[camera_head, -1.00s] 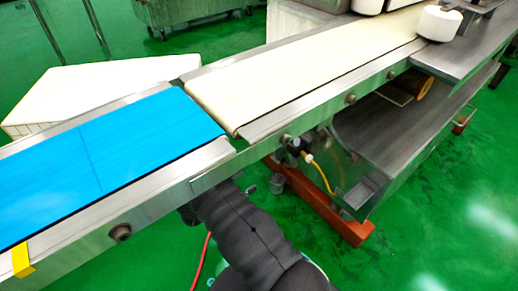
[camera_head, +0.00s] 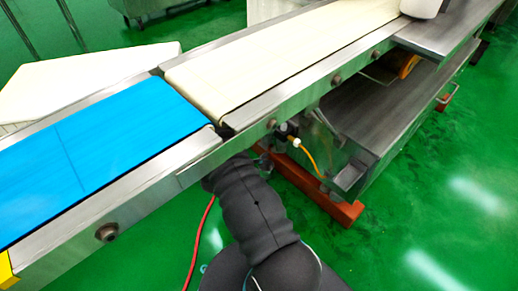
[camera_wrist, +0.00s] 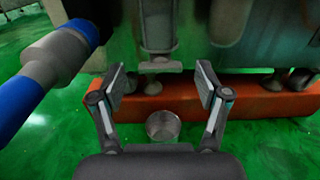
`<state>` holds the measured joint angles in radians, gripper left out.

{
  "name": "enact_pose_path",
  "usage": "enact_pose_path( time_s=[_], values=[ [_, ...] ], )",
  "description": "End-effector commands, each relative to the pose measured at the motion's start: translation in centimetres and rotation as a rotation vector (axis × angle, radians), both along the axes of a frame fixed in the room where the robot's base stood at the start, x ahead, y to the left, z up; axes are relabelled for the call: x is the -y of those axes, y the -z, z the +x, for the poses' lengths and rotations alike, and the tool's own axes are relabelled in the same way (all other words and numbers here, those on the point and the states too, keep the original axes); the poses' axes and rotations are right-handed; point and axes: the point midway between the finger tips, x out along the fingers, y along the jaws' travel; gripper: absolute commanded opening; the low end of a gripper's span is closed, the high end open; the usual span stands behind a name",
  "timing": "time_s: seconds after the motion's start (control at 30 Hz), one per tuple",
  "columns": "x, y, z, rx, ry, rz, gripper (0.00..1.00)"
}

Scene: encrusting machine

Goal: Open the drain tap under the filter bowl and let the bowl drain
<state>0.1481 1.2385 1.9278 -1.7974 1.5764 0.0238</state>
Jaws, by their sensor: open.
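In the wrist view, my gripper (camera_wrist: 160,80) is open and empty, with one finger on each side. A grey, cup-shaped filter bowl (camera_wrist: 157,25) hangs ahead, between and above the fingertips. A small pale piece at its lower end, apparently the drain tap (camera_wrist: 155,66), lies between the fingers with a gap on both sides. I cannot tell its turn position or see any liquid flowing. In the head view, the filter unit (camera_head: 287,131) is a small dark and white fitting under the conveyor edge. My gripper is hidden there behind my dark arm.
A round metal cup (camera_wrist: 163,126) stands low below the bowl. An orange-red beam (camera_wrist: 250,98) runs behind.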

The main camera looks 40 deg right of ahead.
Motion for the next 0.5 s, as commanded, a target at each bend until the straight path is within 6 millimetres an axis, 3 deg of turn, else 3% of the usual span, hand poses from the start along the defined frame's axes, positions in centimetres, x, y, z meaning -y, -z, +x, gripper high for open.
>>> enact_pose_path(
  time_s=[0.4,0.43,0.5],
  values=[
    [0.94,-0.01,0.07,0.000,0.000,0.000,0.75],
    [0.94,-0.01,0.07,0.000,0.000,0.000,0.72],
    [0.93,-0.01,0.06,0.000,0.000,0.000,0.55]
  ],
)
